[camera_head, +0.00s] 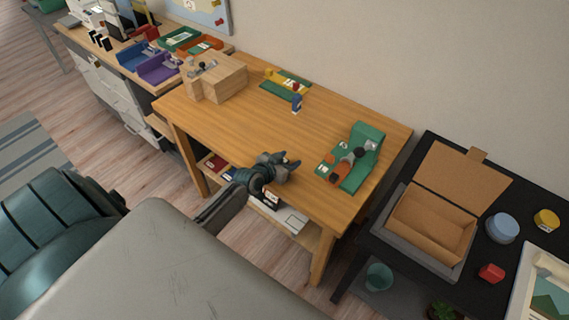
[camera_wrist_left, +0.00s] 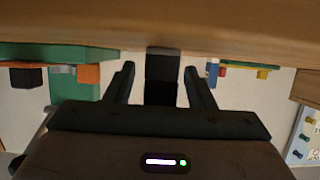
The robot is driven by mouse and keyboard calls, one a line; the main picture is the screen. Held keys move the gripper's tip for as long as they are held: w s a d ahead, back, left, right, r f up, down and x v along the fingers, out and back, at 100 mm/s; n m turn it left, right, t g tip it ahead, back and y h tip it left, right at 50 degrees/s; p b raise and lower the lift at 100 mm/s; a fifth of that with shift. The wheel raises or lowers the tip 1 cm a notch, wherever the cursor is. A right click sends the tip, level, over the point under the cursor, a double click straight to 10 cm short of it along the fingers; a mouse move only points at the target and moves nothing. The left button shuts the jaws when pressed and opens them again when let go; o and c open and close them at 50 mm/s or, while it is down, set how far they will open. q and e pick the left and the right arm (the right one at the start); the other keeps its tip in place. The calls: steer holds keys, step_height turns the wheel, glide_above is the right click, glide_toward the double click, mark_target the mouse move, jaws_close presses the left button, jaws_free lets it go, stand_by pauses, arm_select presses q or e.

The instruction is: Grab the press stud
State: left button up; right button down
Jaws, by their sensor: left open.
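My left gripper (camera_head: 290,159) is low over the front part of the wooden table (camera_head: 220,120). In the left wrist view my left gripper (camera_wrist_left: 160,68) has its fingers apart. A small upright block, dark grey on one half and black on the other (camera_wrist_left: 161,76), shows in the gap, with space on both sides. It may be the press stud, but I cannot tell for sure. In the head view I cannot make it out by the gripper. My right gripper is not in view.
A green tray (camera_head: 367,138) with grey, black and orange parts stands right of the gripper. A blue figure (camera_head: 297,104), a green-yellow tray (camera_head: 286,84) and a wooden box (camera_head: 222,78) stand farther back. An open cardboard box (camera_head: 432,222) is on the black table. The table's middle is clear.

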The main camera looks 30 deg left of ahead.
arm_select(q)
steer(key=shift+s, duration=0.1)
steer(key=shift+c, duration=0.2)
steer(key=c, duration=1)
steer(key=shift+r, duration=0.1)
